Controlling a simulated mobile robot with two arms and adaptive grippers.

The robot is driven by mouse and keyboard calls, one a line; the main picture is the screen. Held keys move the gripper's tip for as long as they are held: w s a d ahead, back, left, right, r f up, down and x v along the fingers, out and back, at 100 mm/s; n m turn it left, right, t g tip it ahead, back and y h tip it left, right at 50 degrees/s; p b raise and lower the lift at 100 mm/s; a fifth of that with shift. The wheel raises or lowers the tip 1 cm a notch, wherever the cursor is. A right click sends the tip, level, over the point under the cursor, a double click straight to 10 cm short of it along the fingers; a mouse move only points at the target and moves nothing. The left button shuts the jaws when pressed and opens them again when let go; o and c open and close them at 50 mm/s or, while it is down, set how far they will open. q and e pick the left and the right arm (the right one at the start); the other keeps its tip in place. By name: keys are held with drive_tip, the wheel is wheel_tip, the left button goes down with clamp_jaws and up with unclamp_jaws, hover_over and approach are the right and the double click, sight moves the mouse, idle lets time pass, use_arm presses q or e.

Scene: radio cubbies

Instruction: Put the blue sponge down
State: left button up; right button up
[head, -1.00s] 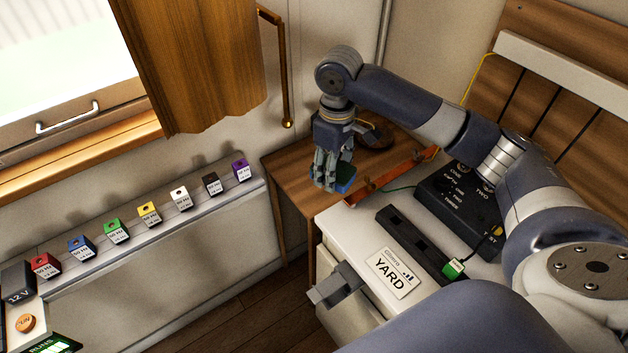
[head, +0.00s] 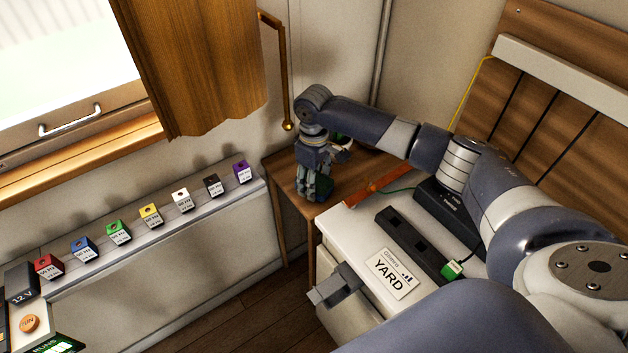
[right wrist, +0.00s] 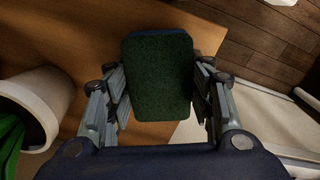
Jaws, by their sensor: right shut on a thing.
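My right gripper (head: 314,196) is shut on the blue sponge and points down over the wooden table (head: 289,180) in the corner. In the right wrist view, the sponge's dark green scouring face (right wrist: 158,75) shows between the two fingers, with a little blue at its far edge. In the head view, the sponge (head: 325,188) is mostly hidden by the fingers. It is low over the tabletop; I cannot tell if it touches. My left gripper is not in view.
A white pot with green leaves (right wrist: 35,105) stands close beside the gripper. A white cabinet with a YARD sign (head: 392,274) adjoins the table, with an orange-red bar (head: 378,187) near their border. Several coloured cubes line the ledge (head: 150,228) at left.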

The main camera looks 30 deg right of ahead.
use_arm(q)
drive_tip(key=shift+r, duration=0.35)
use_arm(e)
drive_tip(key=shift+w+f, duration=0.1)
drive_tip(key=shift+f, duration=0.4)
drive_tip(key=shift+f, duration=0.2)
drive_tip(key=o, duration=0.8)
drive_tip(key=shift+f, duration=0.1)
drive_tip(key=shift+f+b, duration=0.1)
drive_tip(key=shift+b, duration=0.95)
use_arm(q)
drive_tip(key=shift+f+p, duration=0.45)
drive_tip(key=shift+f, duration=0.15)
use_arm(e)
wheel_tip(320, 180, up, 16)
drive_tip(key=shift+f, duration=0.1)
